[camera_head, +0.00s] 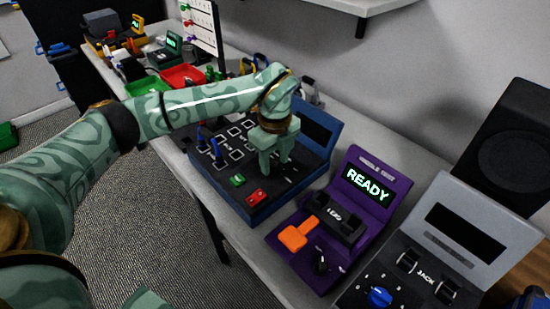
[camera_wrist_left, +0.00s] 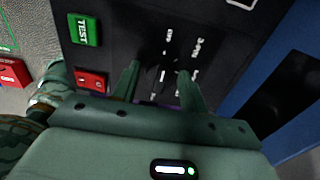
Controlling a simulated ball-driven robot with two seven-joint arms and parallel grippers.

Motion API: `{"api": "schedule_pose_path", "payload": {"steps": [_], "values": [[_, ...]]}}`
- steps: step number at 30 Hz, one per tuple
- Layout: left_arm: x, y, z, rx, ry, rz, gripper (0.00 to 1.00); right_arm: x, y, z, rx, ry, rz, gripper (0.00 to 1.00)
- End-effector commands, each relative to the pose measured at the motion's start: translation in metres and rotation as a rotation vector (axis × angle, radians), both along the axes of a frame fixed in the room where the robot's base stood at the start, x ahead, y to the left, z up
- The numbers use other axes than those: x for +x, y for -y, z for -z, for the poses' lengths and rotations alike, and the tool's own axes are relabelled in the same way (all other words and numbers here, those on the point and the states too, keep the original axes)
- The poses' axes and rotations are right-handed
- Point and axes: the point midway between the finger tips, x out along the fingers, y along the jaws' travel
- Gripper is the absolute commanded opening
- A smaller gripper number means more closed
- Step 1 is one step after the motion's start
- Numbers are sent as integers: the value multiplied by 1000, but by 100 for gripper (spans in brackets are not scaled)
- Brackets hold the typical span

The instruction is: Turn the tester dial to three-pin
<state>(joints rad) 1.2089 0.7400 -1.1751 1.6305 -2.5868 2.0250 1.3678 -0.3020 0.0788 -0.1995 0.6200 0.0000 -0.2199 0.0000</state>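The blue-cased tester (camera_head: 225,187) has a black top panel and stands on the bench in the middle of the head view. My left gripper (camera_head: 276,168) is pointed down over the panel's right part, its two fingers apart. In the left wrist view the fingers (camera_wrist_left: 160,82) stand either side of a dark spot on the panel. White labels, one reading like "3-PIN" (camera_wrist_left: 200,48), lie beside it. The dial is dark and mostly hidden, so its setting and any finger contact cannot be told. My right gripper is not in view.
The panel carries a green TEST button (camera_wrist_left: 85,29) and a red button (camera_wrist_left: 91,82). Blue upright pieces (camera_head: 217,150) stand at its left. A purple device (camera_head: 345,215) reading READY and a grey device (camera_head: 445,240) stand to the right. Red (camera_head: 183,76) and green (camera_head: 146,86) trays lie behind.

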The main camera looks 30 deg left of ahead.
Motion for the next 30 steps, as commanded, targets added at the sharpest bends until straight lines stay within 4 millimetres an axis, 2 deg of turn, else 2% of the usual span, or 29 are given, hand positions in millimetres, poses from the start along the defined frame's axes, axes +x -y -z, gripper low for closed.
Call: {"api": "schedule_pose_path", "payload": {"steps": [1,3,11,16,30], "values": [[0,0,0,0,0,0,29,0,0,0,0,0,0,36],[0,0,0,0,0,0,9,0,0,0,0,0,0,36],[0,0,-1,1,0,12,9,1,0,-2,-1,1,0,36],[0,0,-4,1,3,66,9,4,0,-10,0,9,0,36],[0,0,-6,1,3,428,9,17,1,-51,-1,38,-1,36]]}}
